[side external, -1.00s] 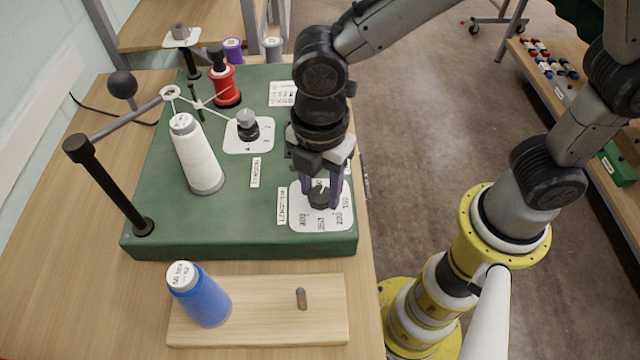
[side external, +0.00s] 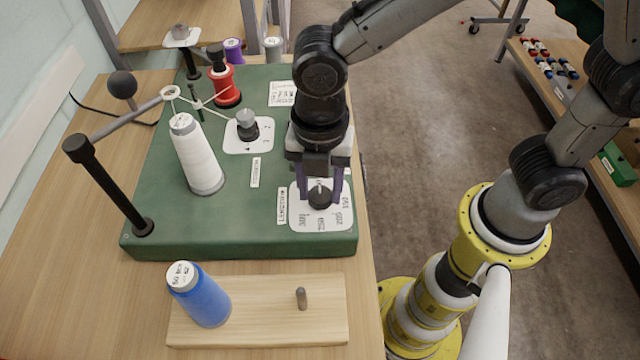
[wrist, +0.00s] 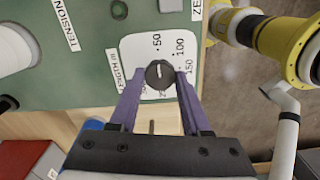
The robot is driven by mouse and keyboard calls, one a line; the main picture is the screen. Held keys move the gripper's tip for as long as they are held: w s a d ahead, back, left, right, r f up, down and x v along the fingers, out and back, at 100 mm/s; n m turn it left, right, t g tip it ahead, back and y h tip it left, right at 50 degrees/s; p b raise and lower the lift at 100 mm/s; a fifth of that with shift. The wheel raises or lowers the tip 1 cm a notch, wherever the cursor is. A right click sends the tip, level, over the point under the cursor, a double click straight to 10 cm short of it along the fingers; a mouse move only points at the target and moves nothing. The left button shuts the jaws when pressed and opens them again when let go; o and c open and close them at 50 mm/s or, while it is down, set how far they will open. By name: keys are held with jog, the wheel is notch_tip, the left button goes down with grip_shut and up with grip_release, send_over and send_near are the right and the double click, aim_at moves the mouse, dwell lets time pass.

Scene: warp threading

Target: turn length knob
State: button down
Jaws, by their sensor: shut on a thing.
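The length knob (side external: 320,197) is black with a pale pointer line and sits on a white dial plate (side external: 336,219) printed with numbers, at the front right of the green machine base (side external: 240,236). In the wrist view the knob (wrist: 159,74) shows between the fingertips, with 50, 100 and 150 printed beside it. My gripper (side external: 321,196) points down from above, its purple fingers on both sides of the knob and shut on it. In the wrist view the fingers (wrist: 158,78) reach the knob's sides. Some dial numbers are hidden by the fingers.
The tension knob (side external: 247,124) and a white thread cone (side external: 197,155) stand left of my gripper. A black post (side external: 110,185) carries a thread arm. A blue cone (side external: 200,295) and a peg (side external: 301,298) stand on a wooden board in front.

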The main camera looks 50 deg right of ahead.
aim_at(320, 194)
jog(key=shift+r, duration=0.15)
jog(key=shift+c, duration=1.8)
grip_release()
notch_tip(320, 194, up, 14)
jog(key=s+d+r+m+t, duration=0.15)
jog(key=d+m, duration=0.25)
jog(key=d, duration=0.4)
jog(key=s+d+r+m+t, duration=0.15)
jog(key=d+m, duration=0.25)
jog(key=d, duration=0.5)
jog(key=s+d+f+m+t, duration=0.2)
jog(key=s+d+f+m, duration=0.3)
jog(key=m, duration=1.2)
jog(key=shift+s+d+f+t, duration=0.3)
jog(key=shift+d+f, duration=0.15)
jog(key=shift+f, duration=0.05)
